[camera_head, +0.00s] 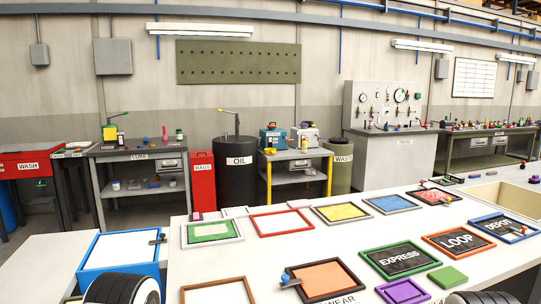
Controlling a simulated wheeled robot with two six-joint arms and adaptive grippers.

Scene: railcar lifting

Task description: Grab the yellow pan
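A shallow tray with a yellow inside and a dark grey rim (341,213) lies flat on the white table, back of centre; it is the clearest yellow pan-like thing in view. Neither of my grippers shows. Only rounded black and white parts, apparently of my arms, show at the bottom left and bottom right. Nothing touches the yellow tray.
A green block (447,277) lies at the front right. The white table (250,262) has bare room left of centre.

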